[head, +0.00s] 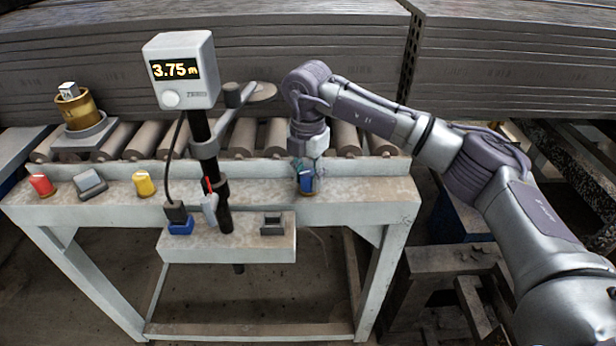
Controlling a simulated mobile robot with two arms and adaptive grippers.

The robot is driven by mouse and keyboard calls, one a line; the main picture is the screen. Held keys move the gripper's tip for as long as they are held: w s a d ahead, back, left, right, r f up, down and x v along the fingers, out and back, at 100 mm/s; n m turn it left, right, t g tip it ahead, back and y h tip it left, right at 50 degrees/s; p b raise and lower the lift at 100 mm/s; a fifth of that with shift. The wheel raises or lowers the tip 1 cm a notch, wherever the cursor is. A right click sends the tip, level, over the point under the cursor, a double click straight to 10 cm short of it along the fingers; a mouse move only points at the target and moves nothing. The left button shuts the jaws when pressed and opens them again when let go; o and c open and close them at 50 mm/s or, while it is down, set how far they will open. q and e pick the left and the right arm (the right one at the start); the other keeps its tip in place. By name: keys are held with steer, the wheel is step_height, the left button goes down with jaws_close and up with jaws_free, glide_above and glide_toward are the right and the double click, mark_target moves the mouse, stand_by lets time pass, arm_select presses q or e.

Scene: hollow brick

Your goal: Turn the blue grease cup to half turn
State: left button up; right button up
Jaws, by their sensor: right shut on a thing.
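The blue grease cup (306,183) sits on the bench top (350,188), right of the middle, with a brass-coloured base showing below it. My right gripper (307,172) reaches down from above and is shut on the blue cup. The fingers cover its upper part, so its turn mark cannot be made out. My left gripper is not in view.
A red cup (40,185), a grey block (90,183) and a yellow cup (143,184) stand along the bench to the left. A display box reading 3.75 m (180,70) stands on a black post. Rollers (245,138) run behind the bench.

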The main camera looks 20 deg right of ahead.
mark_target(308, 172)
steer(key=shift+w+m, duration=0.1)
steer(key=shift+m, duration=1.5)
steer(key=shift+r, duration=0.1)
steer(key=o, duration=1.2)
steer(key=shift+c, duration=0.2)
step_height(308, 172, up, 12)
